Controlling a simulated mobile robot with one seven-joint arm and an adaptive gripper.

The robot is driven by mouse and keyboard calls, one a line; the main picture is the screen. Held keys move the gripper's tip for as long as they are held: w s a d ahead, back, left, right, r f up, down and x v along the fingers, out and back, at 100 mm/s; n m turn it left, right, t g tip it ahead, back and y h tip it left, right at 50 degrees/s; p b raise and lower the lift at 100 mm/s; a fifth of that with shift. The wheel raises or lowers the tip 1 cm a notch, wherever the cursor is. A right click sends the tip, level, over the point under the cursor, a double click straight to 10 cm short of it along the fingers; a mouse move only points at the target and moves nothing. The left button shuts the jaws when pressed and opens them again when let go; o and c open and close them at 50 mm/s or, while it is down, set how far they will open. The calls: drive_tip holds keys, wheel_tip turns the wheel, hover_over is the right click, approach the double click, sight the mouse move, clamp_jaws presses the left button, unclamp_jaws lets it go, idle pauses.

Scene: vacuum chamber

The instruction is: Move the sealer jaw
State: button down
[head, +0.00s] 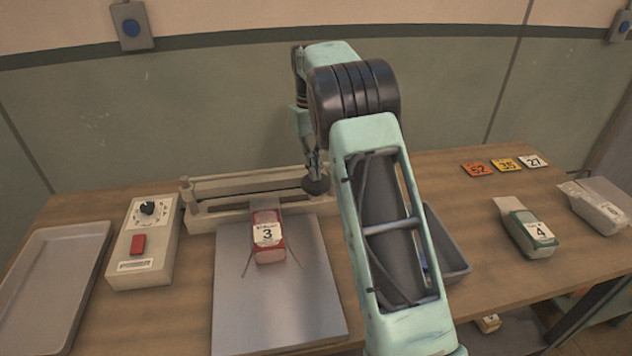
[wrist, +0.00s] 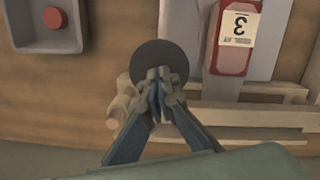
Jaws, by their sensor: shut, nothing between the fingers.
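The sealer (head: 206,218) stands at the back of the table, with long pale bars and a dark strip between them. I cannot tell how far its jaw is open. A dark round knob (head: 316,186) is at its right end; the wrist view shows it as a black disc (wrist: 160,57). My gripper (head: 312,168) is shut and empty, pointing down at the knob. In the wrist view my fingertips (wrist: 158,92) overlap the disc; contact is unclear. A red packet marked 3 (head: 268,250) lies on the metal plate (head: 275,310), its pale end towards the sealer.
Left are a control box (head: 145,240) with dial and red switch, and an empty tray (head: 50,285). A grey bin (head: 448,250) is partly behind my arm. Right are a green packet marked 4 (head: 527,232), a pale packet (head: 598,205) and number tags (head: 507,165).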

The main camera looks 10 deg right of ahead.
sight(309, 178)
wheel_tip(309, 178, down, 5)
drive_tip(key=shift+s+f+b, duration=0.15)
drive_tip(key=shift+f+b, duration=0.05)
drive_tip(key=shift+b, duration=0.95)
drive_tip(key=shift+s+f, duration=0.15)
drive_tip(key=shift+w+a+r+p, duration=0.1)
drive_tip(key=shift+w+r+p, duration=0.2)
drive_tip(key=shift+p, duration=0.45)
drive_tip(key=p, duration=0.1)
drive_tip(key=w+p, duration=0.2)
drive_tip(key=shift+a+r, duration=0.3)
drive_tip(key=shift+r, duration=0.1)
drive_tip(key=shift+w+a+f+p, duration=0.2)
drive_tip(key=shift+w+p, duration=0.1)
drive_tip(key=shift+w, duration=0.1)
drive_tip(key=shift+d, duration=0.1)
